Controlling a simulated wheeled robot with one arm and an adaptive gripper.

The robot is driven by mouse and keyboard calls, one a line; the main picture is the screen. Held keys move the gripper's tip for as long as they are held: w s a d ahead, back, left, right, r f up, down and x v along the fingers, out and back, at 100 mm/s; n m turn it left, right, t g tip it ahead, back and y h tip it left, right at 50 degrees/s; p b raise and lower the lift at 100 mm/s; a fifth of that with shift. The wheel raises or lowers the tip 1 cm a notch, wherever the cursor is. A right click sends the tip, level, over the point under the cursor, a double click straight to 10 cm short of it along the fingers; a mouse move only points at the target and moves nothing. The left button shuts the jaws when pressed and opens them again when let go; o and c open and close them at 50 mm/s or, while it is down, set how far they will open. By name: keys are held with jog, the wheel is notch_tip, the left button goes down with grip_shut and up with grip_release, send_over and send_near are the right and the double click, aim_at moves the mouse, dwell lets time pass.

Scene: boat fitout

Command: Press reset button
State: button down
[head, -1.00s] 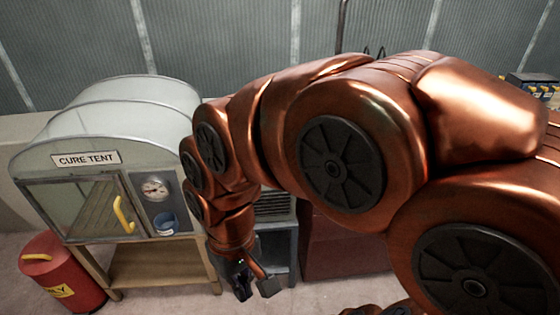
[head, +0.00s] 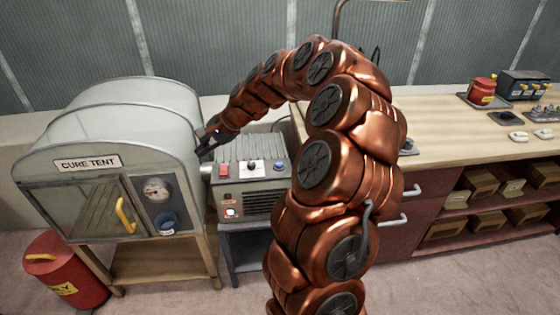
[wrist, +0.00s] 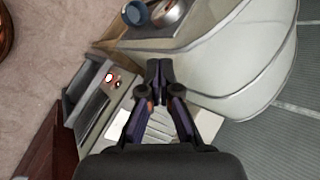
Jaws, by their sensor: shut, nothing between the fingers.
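A grey heater-like box (head: 262,196) stands right of the cure tent. Its top ledge carries a red switch (head: 224,170), a black knob (head: 252,166) and a blue button (head: 279,167). A small lit red-and-white control (head: 231,212) sits low on its front. I cannot read which control is marked reset. My gripper (head: 205,148) is shut and empty, above the box's left end, beside the tent's right side. In the wrist view my gripper (wrist: 159,68) points at the gap between box and tent. The lit control also shows there (wrist: 109,78).
The cure tent (head: 90,160) has a yellow handle, a gauge and a blue cup-like part on its front. A red bin (head: 62,270) stands at lower left. A wooden workbench (head: 450,130) with drawers and shelves fills the right side.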

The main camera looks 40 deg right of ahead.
jog(key=w+d+f+m+t+h+p, duration=0.1)
jog(key=d+f+m, duration=0.15)
jog(key=d, duration=0.45)
jog(key=w+d+f+m+t+h, duration=0.1)
jog(key=d+f+m, duration=0.15)
jog(key=d, duration=0.55)
jog(key=m+h, duration=0.3)
jog(key=m, duration=0.3)
send_over(280, 164)
jog(key=shift+t, duration=0.3)
notch_tip(280, 164, down, 5)
jog(key=shift+s+r+p, duration=0.1)
jog(key=shift+r+p, duration=0.05)
jog(key=shift+p, duration=0.25)
notch_tip(280, 164, down, 6)
jog(key=b, duration=0.5)
jog(key=shift+f, duration=0.25)
jog(key=shift+f+b, duration=0.65)
jog(key=shift+f, duration=0.5)
jog(key=shift+f, duration=0.1)
jog(key=shift+f, duration=0.3)
